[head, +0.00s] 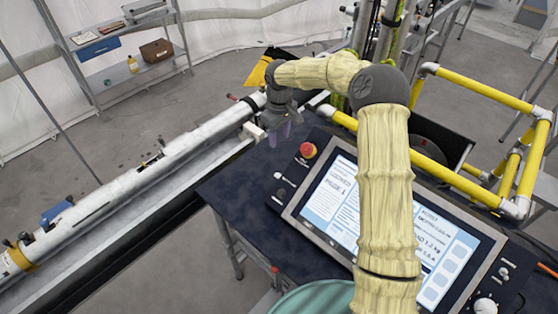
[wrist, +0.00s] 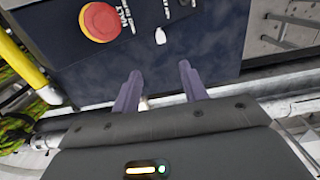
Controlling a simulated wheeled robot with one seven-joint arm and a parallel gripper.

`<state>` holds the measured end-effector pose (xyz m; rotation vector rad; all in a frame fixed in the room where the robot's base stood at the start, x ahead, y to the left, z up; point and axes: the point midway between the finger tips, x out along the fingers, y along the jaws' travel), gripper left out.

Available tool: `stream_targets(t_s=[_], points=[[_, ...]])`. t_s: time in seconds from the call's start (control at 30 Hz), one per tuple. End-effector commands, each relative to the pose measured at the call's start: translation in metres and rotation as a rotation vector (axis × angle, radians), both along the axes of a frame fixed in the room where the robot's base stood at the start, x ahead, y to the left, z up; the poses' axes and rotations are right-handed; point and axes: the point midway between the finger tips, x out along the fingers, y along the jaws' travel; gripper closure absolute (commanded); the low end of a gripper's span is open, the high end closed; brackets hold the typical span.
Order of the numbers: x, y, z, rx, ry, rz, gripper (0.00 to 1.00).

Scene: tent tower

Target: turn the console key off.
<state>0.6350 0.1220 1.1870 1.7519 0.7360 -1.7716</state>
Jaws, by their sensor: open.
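The console (head: 318,205) is a dark panel with a lit screen, standing on a dark table. A small pale piece (head: 278,175), which looks like the key, sits on its left edge below the red stop button (head: 308,150). In the wrist view a small white piece (wrist: 161,36) lies beside the red button (wrist: 99,22), beyond my fingertips; its turn position is too small to read. My gripper (head: 280,134) is beyond the console's upper left corner, above the table's far edge. In the wrist view its two purple fingers (wrist: 160,70) are apart with nothing between them.
A long pale tube (head: 130,190) on a rail runs along the left. Yellow railings (head: 485,88) stand behind and right of the console. Dark knobs (head: 281,192) and a white dial (head: 487,306) are also on the panel. A green round object (head: 315,300) is at the front.

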Motion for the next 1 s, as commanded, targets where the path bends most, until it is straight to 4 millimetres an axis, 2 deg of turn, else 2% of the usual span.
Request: stream_targets(t_s=[0.37, 0.53, 0.67, 1.0], points=[[-0.001, 0.003, 0.000, -0.001, -0.013, 0.004, 0.57], [-0.001, 0.003, -0.009, -0.001, -0.010, 0.003, 0.57], [-0.002, 0.003, -0.026, -0.001, -0.007, 0.004, 0.57], [-0.002, 0.003, -0.082, -0.001, -0.008, 0.003, 0.57]])
